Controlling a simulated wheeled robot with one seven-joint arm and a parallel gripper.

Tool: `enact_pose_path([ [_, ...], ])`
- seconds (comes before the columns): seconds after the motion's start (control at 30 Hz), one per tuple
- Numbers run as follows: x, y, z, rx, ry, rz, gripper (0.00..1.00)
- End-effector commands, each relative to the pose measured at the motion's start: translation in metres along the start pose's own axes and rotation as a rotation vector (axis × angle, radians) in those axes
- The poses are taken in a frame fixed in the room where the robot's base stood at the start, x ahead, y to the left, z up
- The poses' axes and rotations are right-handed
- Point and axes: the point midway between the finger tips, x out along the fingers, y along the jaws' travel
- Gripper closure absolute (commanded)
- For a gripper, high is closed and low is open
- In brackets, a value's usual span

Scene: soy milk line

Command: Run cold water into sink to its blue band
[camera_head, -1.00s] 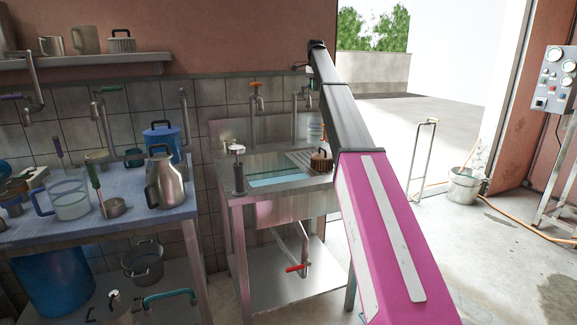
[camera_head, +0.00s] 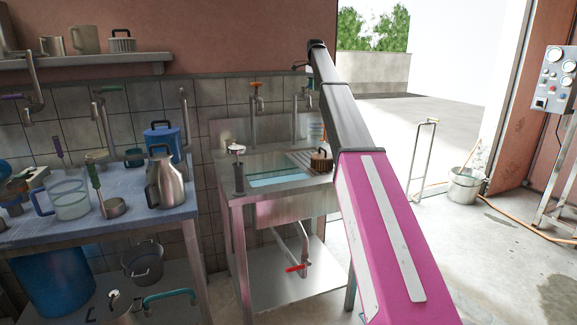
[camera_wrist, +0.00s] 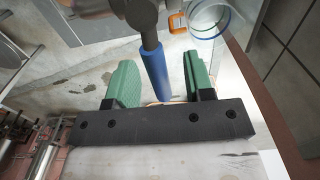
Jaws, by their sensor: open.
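The metal sink (camera_head: 233,190) stands against the tiled wall. A pale blue patch (camera_head: 275,179) shows inside; I cannot tell the water level against a band. A tap with an orange handle (camera_head: 256,85) is at its back left. Another metal tap (camera_head: 296,105) is at the back right, partly behind my arm. In the wrist view my gripper (camera_wrist: 158,80) is open, with green fingers on either side of a blue handle (camera_wrist: 153,72) on a dark metal fitting. A gap shows on each side of the handle. My gripper is not clear in the head view.
A red-handled valve (camera_head: 296,268) is below. The blue table (camera_head: 135,205) at left holds a steel jug (camera_head: 165,180) and other vessels.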

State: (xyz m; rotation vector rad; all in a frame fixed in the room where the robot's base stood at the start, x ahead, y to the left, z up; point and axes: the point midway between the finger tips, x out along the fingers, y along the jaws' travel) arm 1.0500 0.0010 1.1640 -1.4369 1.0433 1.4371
Motion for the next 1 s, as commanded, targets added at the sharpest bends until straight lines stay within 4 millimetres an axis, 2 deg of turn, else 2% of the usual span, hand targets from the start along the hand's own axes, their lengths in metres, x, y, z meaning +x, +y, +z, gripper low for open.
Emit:
enact_pose_path([
  [0.63, -0.063, -0.001, -0.001, 0.0, 0.001, -0.001, 0.52],
  [1.0, -0.069, 0.0, 0.0, 0.0, 0.0, 0.0, 0.52],
])
